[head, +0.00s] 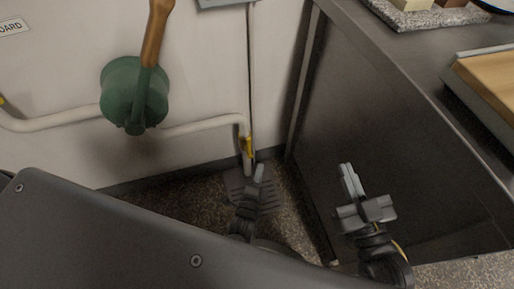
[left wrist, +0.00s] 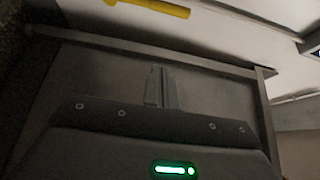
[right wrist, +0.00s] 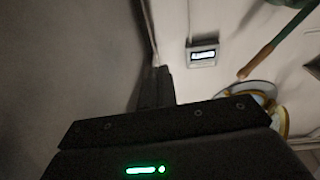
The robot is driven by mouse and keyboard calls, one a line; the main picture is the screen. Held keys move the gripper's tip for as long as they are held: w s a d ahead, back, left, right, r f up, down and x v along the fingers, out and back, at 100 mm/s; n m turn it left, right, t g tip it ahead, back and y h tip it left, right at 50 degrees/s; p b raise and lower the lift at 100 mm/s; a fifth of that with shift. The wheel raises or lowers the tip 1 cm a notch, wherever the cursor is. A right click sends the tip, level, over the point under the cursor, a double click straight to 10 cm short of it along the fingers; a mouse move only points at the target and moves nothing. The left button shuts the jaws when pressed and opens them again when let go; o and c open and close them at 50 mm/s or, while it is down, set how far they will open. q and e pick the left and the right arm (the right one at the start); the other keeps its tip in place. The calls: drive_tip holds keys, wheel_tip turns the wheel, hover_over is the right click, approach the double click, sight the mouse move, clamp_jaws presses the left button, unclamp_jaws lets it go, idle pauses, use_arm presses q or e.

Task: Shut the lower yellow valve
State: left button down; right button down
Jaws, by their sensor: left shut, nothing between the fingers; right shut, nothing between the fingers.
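A yellow valve handle (head: 247,147) sits upright on the white vertical pipe near the wall corner in the head view. A yellow bar, seemingly this handle, shows at the top of the left wrist view (left wrist: 152,6). My left gripper (head: 260,170) is shut and empty just below the yellow handle in the head view. The left wrist view shows its closed fingers (left wrist: 161,85) apart from the yellow bar. My right gripper (head: 347,178) is shut and empty, further right in front of the steel cabinet. Its closed fingers show in the right wrist view (right wrist: 155,85).
A small yellow piece (head: 2,101) shows at the left edge. A grey slotted piece (head: 268,198) lies behind my left gripper. The steel counter (head: 400,130) bounds the right side.

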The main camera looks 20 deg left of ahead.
sight(248, 144)
use_arm(q)
drive_tip(key=shift+a, duration=0.2)
